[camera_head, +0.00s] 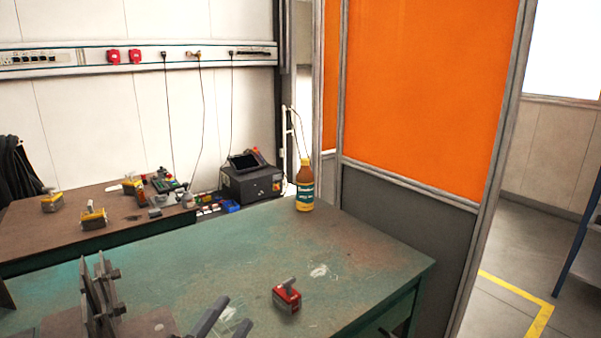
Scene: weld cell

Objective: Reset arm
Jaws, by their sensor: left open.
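My left gripper (232,312) shows at the bottom edge, left of centre. Its two dark grey fingers stand apart, with nothing visible between them, over the near part of the green workbench (230,250). The rest of that arm is out of the picture. A small red block with a grey handle on top (287,296) sits on the bench to the right of the fingers, apart from them. My right gripper does not show.
Upright metal plates (100,290) stand left of the gripper. A brown bottle (305,185) stands at the bench's far corner. Behind are a brown table (75,215) with yellow-topped blocks, a dark machine (251,182) and an orange screen (430,90). The bench middle is clear.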

